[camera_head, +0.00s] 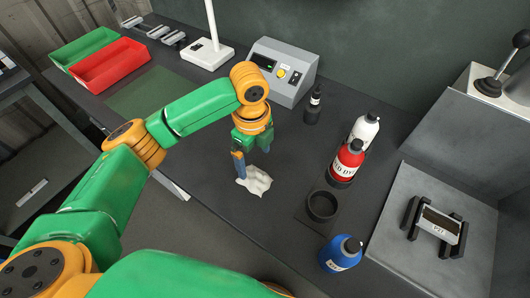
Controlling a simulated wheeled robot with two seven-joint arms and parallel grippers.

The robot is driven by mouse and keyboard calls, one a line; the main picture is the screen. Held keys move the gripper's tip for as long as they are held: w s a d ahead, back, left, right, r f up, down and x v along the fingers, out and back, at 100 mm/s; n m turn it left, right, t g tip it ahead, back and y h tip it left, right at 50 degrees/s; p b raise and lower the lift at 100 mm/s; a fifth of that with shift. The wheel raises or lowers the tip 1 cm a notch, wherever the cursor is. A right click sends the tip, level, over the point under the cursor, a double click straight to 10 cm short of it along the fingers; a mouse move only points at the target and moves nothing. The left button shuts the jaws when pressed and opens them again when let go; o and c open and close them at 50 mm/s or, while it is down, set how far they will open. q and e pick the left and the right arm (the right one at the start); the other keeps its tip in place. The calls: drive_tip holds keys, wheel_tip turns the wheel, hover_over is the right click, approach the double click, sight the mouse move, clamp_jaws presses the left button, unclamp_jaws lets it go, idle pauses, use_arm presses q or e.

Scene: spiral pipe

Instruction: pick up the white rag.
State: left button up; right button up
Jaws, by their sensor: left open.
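The white rag (256,183) lies crumpled on the dark table near the middle of the head view. My left gripper (241,166) points down at the rag's upper left edge, its fingertips at or just above the cloth. The gripper is open; I cannot tell whether the rag lies between the fingers. The gripper covers a small part of the rag. My right gripper is not in view.
A black ring (321,206), a blue bottle (340,254), a red bottle (346,163) and a white bottle (363,132) stand to the right. A grey control box (283,71) stands behind my arm. Red (108,66) and green (83,47) trays sit at the far left.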

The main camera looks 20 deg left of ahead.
sight(255, 173)
use_arm(q)
drive_tip(key=shift+d+f, duration=0.2)
drive_tip(key=shift+d, duration=0.1)
drive_tip(key=f, duration=0.1)
drive_tip(key=s+f+p, duration=0.1)
drive_tip(key=f, duration=0.1)
drive_tip(key=shift+s+a+f, duration=0.25)
drive_tip(key=shift+s+f, duration=0.1)
drive_tip(key=shift+s, duration=0.05)
wheel_tip(255, 173, down, 2)
drive_tip(key=shift+w+f, duration=0.1)
drive_tip(key=shift+w, duration=0.05)
drive_tip(key=shift+w+f, duration=0.1)
drive_tip(key=shift+w, duration=0.15)
drive_tip(key=shift+s, duration=0.15)
drive_tip(key=c, duration=1.3)
drive_tip(key=shift+r, duration=0.6)
drive_tip(key=s+r, duration=1.2)
drive_tip(key=s, duration=0.2)
drive_tip(key=shift+d, duration=0.15)
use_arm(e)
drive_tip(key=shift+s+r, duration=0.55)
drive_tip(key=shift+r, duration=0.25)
